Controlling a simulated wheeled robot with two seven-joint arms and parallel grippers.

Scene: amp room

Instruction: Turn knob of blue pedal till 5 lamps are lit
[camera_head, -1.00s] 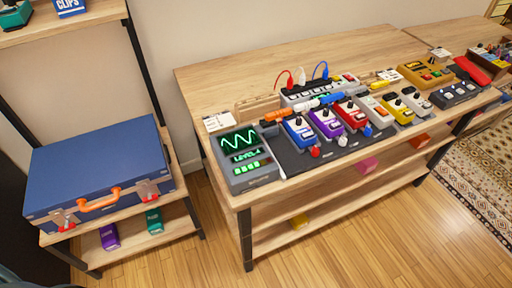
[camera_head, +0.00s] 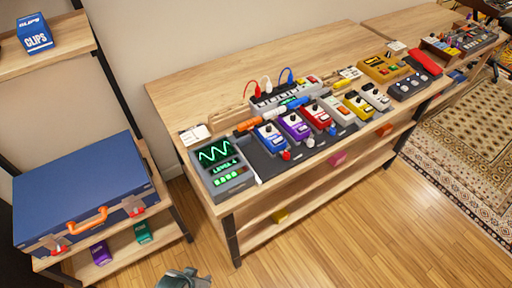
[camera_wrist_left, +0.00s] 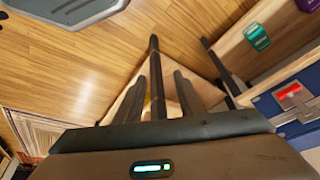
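The blue pedal (camera_head: 271,139) stands at the left end of the pedal row on the dark board. Its dark knob (camera_head: 268,129) is on top, near the pedal's far end. The grey meter box (camera_head: 233,184) stands left of it, with a green wave and several green lamps lit on its screen. My left gripper (camera_head: 183,279) shows only in part at the bottom edge, over the floor, well away from the pedal. In the left wrist view its two dark fingers (camera_wrist_left: 163,98) stand apart with nothing held between them. My right gripper is not in view.
Purple (camera_head: 295,127) and red (camera_head: 314,115) pedals stand close to the right of the blue one. Orange, white and blue cable pieces lie behind. A blue case (camera_head: 80,190) is on the left shelf. Bare tabletop (camera_head: 200,95) lies behind the board; the floor in front is clear.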

